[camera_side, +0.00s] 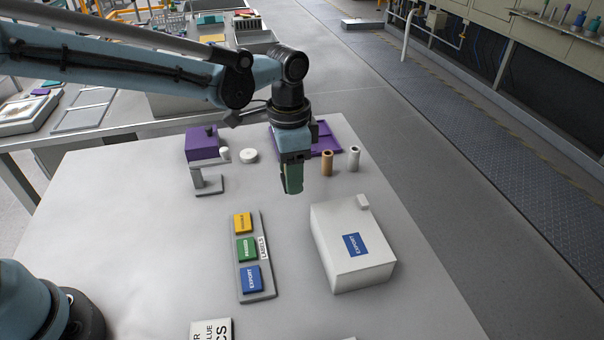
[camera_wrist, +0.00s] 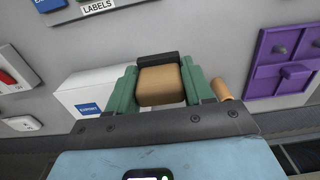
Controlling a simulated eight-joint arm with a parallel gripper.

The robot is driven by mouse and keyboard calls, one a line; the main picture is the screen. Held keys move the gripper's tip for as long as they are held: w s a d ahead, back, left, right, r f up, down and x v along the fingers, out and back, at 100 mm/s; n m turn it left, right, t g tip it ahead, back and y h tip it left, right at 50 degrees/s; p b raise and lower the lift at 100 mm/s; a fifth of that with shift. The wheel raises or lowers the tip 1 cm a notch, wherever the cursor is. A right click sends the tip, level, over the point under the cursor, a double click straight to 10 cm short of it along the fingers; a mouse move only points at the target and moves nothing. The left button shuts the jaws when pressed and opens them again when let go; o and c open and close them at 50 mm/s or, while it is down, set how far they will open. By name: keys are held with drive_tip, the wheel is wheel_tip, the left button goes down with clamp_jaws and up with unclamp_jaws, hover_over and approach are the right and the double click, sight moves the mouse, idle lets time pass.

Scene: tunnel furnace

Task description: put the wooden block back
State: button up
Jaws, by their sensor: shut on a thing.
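My gripper (camera_side: 292,188) hangs over the middle of the table, pointing down, apart from the tabletop. In the wrist view its green fingers (camera_wrist: 162,88) are shut on the wooden block (camera_wrist: 161,86), which is light brown with a squared face. The block is hidden behind the fingers in the side view. A purple tray (camera_side: 348,146) with raised dividers lies behind the gripper and is partly hidden by it. The tray also shows at the right of the wrist view (camera_wrist: 258,75).
A tan cylinder (camera_side: 327,163) and a grey one (camera_side: 354,158) stand right of the gripper. A white box (camera_side: 335,225) labelled EXPORT is at front right. A label rack (camera_side: 268,283) lies in front. A purple box (camera_side: 202,146) and grey stand (camera_side: 209,186) are left.

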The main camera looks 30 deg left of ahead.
drive_tip(key=w+a+f, duration=0.3)
drive_tip(key=w+a, duration=0.1)
drive_tip(key=shift+w+a+f, duration=0.2)
drive_tip(key=shift+a+f, duration=0.05)
drive_tip(key=shift+f, duration=2.2)
drive_tip(key=shift+f, duration=0.1)
drive_tip(key=o, duration=0.9)
drive_tip(key=shift+o, duration=0.2)
wheel_tip(320, 180, up, 12)
drive_tip(key=f, duration=0.1)
drive_tip(key=s+a+r+n+t, duration=0.3)
drive_tip(key=s+a+r+n, duration=0.1)
drive_tip(key=s+a+r, duration=0.3)
drive_tip(key=s+a+f+n+t, duration=0.2)
drive_tip(key=s, duration=0.3)
drive_tip(key=s+a+f+n+t, duration=0.2)
drive_tip(key=s+n, duration=0.1)
drive_tip(key=s, duration=0.3)
drive_tip(key=shift+a+f, duration=0.3)
drive_tip(key=shift+f, duration=0.05)
